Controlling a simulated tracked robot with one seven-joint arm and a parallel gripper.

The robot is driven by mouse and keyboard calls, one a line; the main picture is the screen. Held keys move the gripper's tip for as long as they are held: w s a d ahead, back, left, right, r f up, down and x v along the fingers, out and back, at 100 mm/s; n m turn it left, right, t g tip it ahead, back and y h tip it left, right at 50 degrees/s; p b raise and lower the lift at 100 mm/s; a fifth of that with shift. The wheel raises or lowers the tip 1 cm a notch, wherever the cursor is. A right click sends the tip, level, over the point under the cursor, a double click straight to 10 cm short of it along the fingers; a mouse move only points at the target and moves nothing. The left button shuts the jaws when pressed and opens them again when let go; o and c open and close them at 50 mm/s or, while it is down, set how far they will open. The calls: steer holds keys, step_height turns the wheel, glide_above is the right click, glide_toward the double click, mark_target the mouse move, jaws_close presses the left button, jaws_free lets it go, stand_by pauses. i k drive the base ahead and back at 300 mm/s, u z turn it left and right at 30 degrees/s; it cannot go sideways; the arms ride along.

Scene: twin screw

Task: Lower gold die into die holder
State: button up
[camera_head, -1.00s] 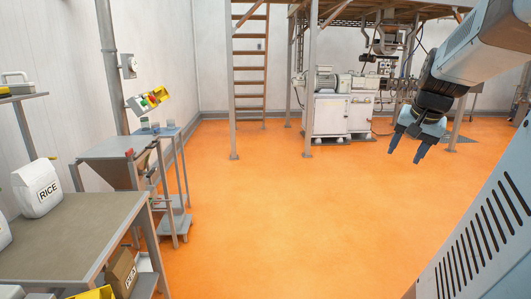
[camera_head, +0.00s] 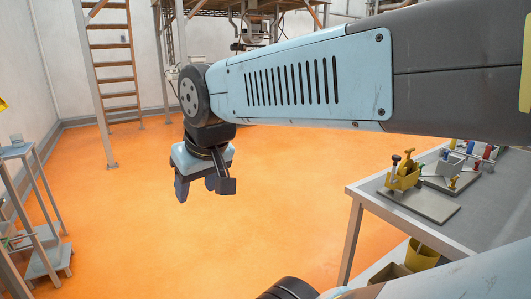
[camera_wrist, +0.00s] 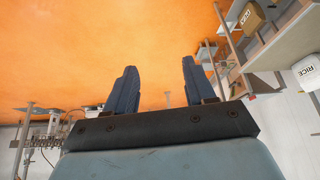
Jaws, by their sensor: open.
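My gripper (camera_head: 197,187) hangs open and empty over the orange floor, left of the middle of the head view. Its two dark blue fingers stand apart in the wrist view (camera_wrist: 159,72), with nothing between them. A yellow fixture (camera_head: 404,177) with dark-topped knobs stands on a grey plate on the workbench at right, well apart from my gripper. I cannot tell whether it is the die holder. I cannot make out a gold die for certain in either current view.
The grey workbench (camera_head: 440,226) at right also bears small red, blue and yellow parts (camera_head: 474,158). A yellow bin (camera_head: 421,254) is below it. A small metal stand (camera_head: 40,200) is at left, a ladder (camera_head: 111,62) behind. Open floor lies between.

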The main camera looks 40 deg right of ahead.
mark_target(407, 162)
steer(key=u, duration=0.5)
steer(key=i, duration=0.15)
steer(key=z, duration=2.8)
steer(key=k, duration=0.85)
steer(key=z, duration=0.25)
steer(key=i, duration=0.85)
steer(key=u, duration=0.15)
